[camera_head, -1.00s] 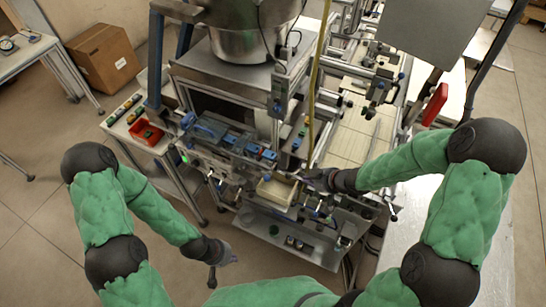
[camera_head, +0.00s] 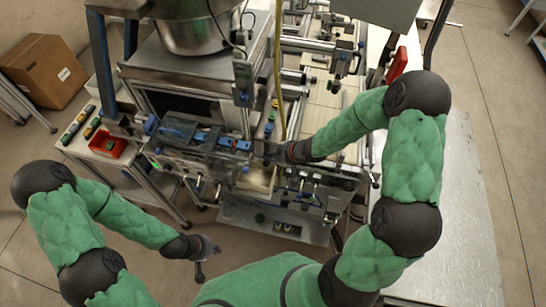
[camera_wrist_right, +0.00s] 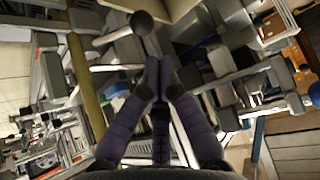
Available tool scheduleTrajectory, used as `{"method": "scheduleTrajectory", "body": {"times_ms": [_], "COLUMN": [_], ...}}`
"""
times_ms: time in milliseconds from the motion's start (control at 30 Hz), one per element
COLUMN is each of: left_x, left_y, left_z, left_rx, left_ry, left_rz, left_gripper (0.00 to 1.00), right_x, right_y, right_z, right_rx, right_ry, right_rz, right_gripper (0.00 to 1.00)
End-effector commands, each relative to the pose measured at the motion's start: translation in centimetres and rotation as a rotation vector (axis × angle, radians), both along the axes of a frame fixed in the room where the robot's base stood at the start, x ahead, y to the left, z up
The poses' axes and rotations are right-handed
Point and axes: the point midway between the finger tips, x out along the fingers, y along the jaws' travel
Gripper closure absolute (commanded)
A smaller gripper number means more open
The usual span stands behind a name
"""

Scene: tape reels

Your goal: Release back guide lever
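My right gripper (camera_head: 268,151) reaches in from the right at the front of the machine, just behind a pale tray (camera_head: 259,181). In the right wrist view, the dark fingers of my right gripper (camera_wrist_right: 159,66) come together at their tips. A lever with a black ball knob (camera_wrist_right: 141,22) shows just beyond the tips. I cannot tell whether the fingers touch its thin rod, or whether it is the back guide lever. My left gripper (camera_head: 208,248) hangs low in front of the machine, away from it. Its fingers are too small to read.
A red bin (camera_head: 107,145) stands on a side table at the left. A yellow hose (camera_head: 279,70) hangs close behind the right gripper. Metal rails and brackets crowd the right wrist view. Open floor lies between my left arm and the machine.

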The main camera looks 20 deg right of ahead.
Motion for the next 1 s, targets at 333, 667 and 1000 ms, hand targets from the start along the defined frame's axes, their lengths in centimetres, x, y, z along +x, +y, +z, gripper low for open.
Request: {"method": "scheduleTrajectory", "body": {"times_ms": [333, 667, 1000], "left_x": [0.0, 0.0, 0.0], "left_y": [0.0, 0.0, 0.0], "left_z": [-1.4, -1.5, -1.4], "left_rx": [0.0, 0.0, 0.0], "left_ry": [0.0, 0.0, 0.0], "left_rz": [0.0, 0.0, 0.0], "left_gripper": [1.0, 1.0, 1.0], "right_x": [2.6, 3.2, 2.9], "right_y": [2.1, 2.5, 2.6], "right_z": [-3.9, -4.5, -4.5], "right_rx": [0.0, 0.0, 0.001], "right_ry": [0.001, 0.0, 0.0], "right_rz": [0.001, 0.0, 0.006], "right_gripper": [1.0, 1.0, 1.0]}}
